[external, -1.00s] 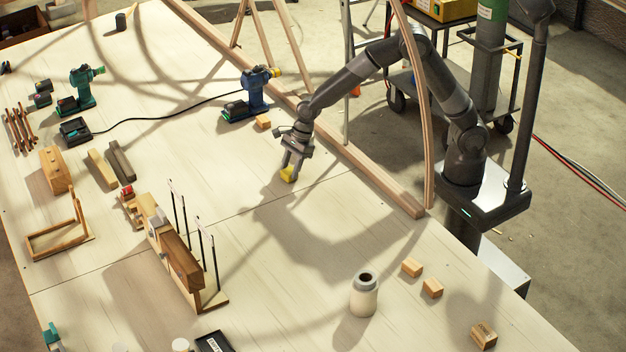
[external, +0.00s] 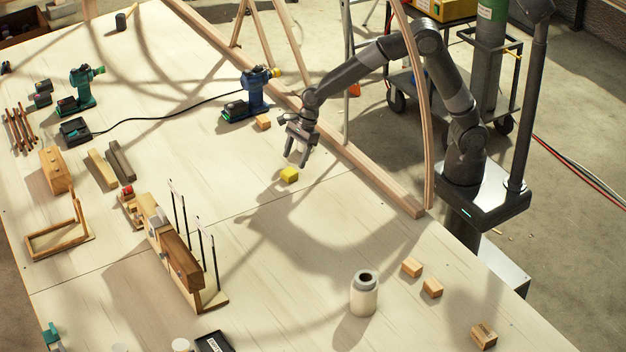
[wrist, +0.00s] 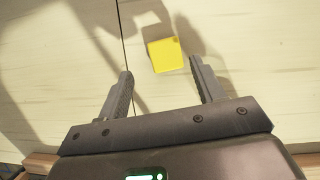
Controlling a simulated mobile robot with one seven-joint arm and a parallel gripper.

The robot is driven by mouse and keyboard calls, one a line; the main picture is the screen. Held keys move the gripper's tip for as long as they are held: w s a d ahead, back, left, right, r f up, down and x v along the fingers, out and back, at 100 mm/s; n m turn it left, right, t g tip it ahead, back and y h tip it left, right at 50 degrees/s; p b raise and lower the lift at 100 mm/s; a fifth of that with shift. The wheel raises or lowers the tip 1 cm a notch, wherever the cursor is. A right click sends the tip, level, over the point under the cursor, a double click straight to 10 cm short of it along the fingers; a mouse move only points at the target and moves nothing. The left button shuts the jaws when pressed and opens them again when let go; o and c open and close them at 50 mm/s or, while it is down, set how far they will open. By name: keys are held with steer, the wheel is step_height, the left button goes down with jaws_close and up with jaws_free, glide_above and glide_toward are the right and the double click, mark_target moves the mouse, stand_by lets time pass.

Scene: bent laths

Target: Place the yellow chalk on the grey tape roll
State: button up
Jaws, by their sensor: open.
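The yellow chalk (external: 289,176) looks like a small yellow block and rests on the pale table top, near the table seam. In the wrist view the chalk (wrist: 165,55) lies just beyond the gap between the fingers. My gripper (external: 297,160) is open and empty, a little above the chalk and apart from it. A grey ring (external: 366,277), which looks like the grey tape roll, sits on top of a white cylinder (external: 363,301) in the lower right. Nothing visible rests on the ring.
Small wooden blocks (external: 432,288) lie right of the cylinder. A rack with upright black rods (external: 182,270) stands left of it. A blue drill (external: 255,92) and a wooden block (external: 263,122) are behind the gripper. A long bent lath runs along the right. Table between chalk and cylinder is clear.

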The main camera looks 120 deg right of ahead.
steer(key=s+a+r+n, duration=0.8)
steer(key=a+r+n, duration=0.1)
steer(key=r, duration=0.3)
steer(key=s+a+r+n, duration=0.1)
steer(key=s+a+n, duration=0.6)
steer(key=s+n, duration=0.4)
steer(key=s+a+r+n+t, duration=0.1)
steer(key=s+a+r+n, duration=0.1)
steer(key=s+a+n, duration=0.5)
steer(key=s+n, duration=0.4)
steer(key=n, duration=0.2)
steer(key=shift+a+h, duration=0.25)
steer(key=shift+h, duration=0.05)
steer(key=shift+o, duration=0.5)
steer(key=shift+s+n, duration=0.45)
steer(key=shift+n, duration=0.25)
steer(key=shift+a, duration=0.15)
